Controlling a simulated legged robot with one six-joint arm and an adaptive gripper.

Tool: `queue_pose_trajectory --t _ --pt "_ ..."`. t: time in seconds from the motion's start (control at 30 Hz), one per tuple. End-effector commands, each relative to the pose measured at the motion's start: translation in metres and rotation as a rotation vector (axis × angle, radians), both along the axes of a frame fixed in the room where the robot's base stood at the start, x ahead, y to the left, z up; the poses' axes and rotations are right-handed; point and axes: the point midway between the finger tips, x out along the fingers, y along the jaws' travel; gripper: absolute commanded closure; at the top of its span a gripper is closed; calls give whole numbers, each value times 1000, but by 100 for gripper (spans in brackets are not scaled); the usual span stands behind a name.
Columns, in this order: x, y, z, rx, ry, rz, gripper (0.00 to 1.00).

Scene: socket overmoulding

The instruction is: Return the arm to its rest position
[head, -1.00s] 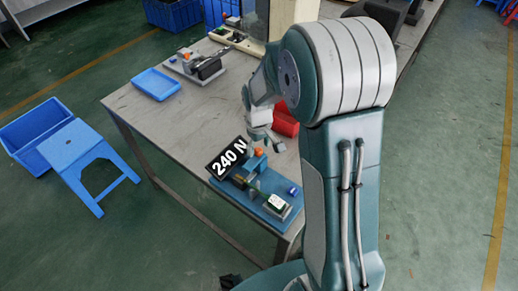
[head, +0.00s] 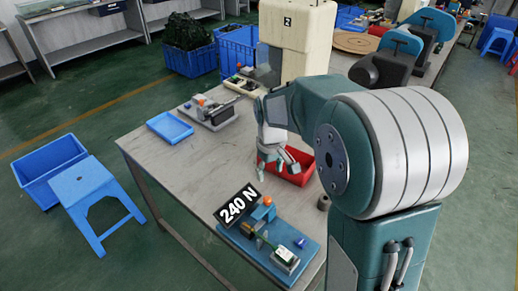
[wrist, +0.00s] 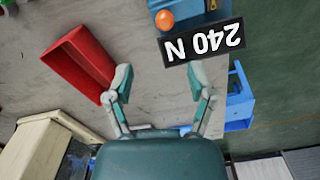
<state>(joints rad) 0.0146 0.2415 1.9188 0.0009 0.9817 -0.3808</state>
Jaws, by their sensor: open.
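My gripper (head: 276,168) hangs above the table (head: 165,160) in the head view, in front of the red bin. In the wrist view my gripper (wrist: 160,82) has its two fingers spread apart, with only bare tabletop showing between them. My arm reaches in from the right of the head view and bends down to the gripper. The blue fixture (head: 268,240) with the "240 N" sign (head: 237,205) stands at the near end of the table, apart from the gripper. The sign and an orange knob (wrist: 164,20) also show in the wrist view.
A red bin (head: 297,172) stands close to the gripper. A blue tray (head: 170,127) and a grey fixture (head: 212,112) lie farther back. A cream machine (head: 297,40) stands at the table's far side. A blue stool (head: 90,200) is on the floor at left.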

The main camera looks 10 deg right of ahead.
Motion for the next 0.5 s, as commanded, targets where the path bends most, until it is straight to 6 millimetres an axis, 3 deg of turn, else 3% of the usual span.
queue_pose_trajectory --t 0.17,0.27,0.5 --pt "-2 0 4 0 -8 -4 30" --pt "-14 1 19 0 -39 -24 30" --pt "-66 3 69 8 -164 -115 30"
